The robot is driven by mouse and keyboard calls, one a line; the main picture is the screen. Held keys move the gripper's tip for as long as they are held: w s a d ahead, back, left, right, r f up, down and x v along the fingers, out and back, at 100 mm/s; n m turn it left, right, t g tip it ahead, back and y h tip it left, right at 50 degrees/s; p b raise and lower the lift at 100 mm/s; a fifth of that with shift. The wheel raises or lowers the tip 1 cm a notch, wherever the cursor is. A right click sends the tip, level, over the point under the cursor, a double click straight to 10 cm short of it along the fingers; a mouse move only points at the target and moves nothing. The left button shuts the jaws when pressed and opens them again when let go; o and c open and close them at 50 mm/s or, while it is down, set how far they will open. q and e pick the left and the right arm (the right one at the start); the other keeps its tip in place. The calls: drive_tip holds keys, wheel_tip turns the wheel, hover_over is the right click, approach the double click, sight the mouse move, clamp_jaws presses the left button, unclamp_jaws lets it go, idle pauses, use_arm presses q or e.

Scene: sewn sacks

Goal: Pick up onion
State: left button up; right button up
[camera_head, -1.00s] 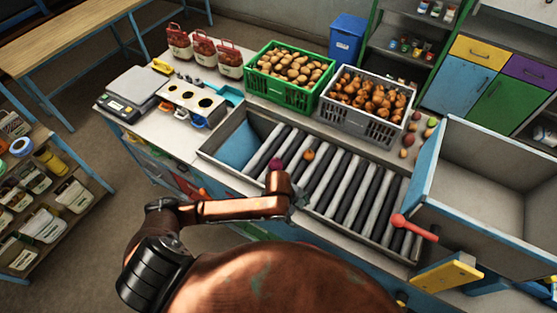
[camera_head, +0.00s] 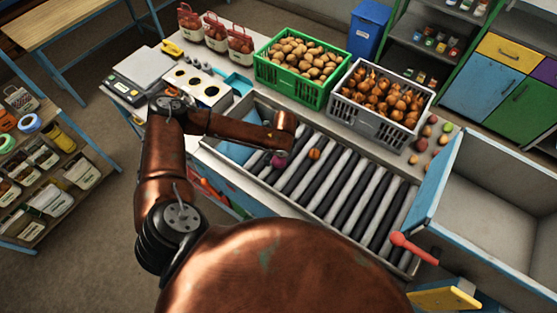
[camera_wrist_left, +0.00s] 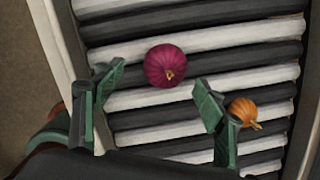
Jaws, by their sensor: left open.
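A purple-red onion (camera_head: 279,161) lies on the black and white rollers (camera_head: 330,185). It shows in the left wrist view (camera_wrist_left: 165,66) just beyond the fingertips, between their lines. A smaller orange onion (camera_head: 314,154) lies to its right, and in the wrist view (camera_wrist_left: 242,109) it is beside the right finger. My left gripper (camera_wrist_left: 157,90) is open and empty above the rollers. In the head view the gripper is mostly hidden by my arm, close to the purple onion. My right gripper is not in view.
A green crate of potatoes (camera_head: 271,73) and a grey crate of brown onions (camera_head: 362,124) stand behind the rollers. A blue pad (camera_head: 236,152) is at the rollers' left end. A red-knobbed lever (camera_head: 412,246) and an open grey bin (camera_head: 490,205) are at the right.

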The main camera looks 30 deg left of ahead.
sight(279, 158)
use_arm(q)
drive_tip(key=f, duration=0.2)
drive_tip(key=w+f, duration=0.1)
drive_tip(key=f, duration=0.1)
drive_tip(key=shift+w+a+p, duration=0.1)
drive_tip(key=shift+w+p, duration=0.05)
drive_tip(key=shift+p, duration=0.2)
drive_tip(key=shift+a+f, duration=0.1)
drive_tip(key=shift+f, duration=0.1)
drive_tip(key=shift+s+r, duration=0.1)
drive_tip(key=shift+s, duration=0.15)
drive_tip(key=shift+c, duration=0.3)
drive_tip(key=shift+w, duration=0.2)
drive_tip(key=c, duration=0.3)
drive_tip(key=shift+s, duration=0.1)
drive_tip(key=c, duration=0.9)
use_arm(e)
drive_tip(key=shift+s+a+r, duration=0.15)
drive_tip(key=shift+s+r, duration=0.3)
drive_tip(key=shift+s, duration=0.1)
use_arm(q)
drive_tip(key=shift+c, duration=0.2)
